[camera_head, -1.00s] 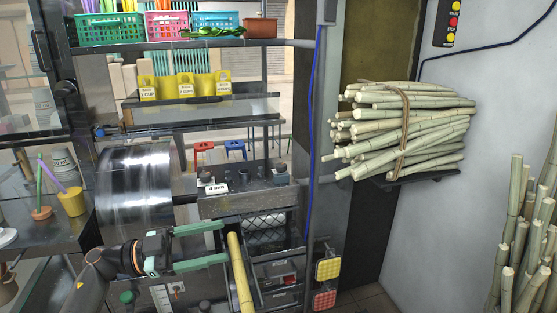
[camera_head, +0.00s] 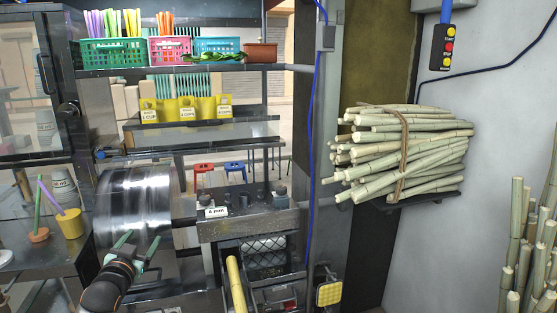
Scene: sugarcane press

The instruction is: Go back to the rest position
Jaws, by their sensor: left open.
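My left gripper (camera_head: 136,248) is at the lower left, in front of the shiny metal drum (camera_head: 136,203) of the press. Its green fingers are apart and point up and away, with nothing between them. A yellow-green sugarcane stalk (camera_head: 236,284) stands tilted at the bottom middle, to the right of my left gripper and apart from it. The stalk's lower end is cut off by the picture's edge. My right gripper is not in view.
A bundle of tied cane (camera_head: 420,150) rests on a wall shelf at the right. More cane stalks (camera_head: 518,250) stand at the lower right. A side counter holds a yellow cup (camera_head: 69,224) at the left. Coloured baskets (camera_head: 112,51) sit on the upper shelf.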

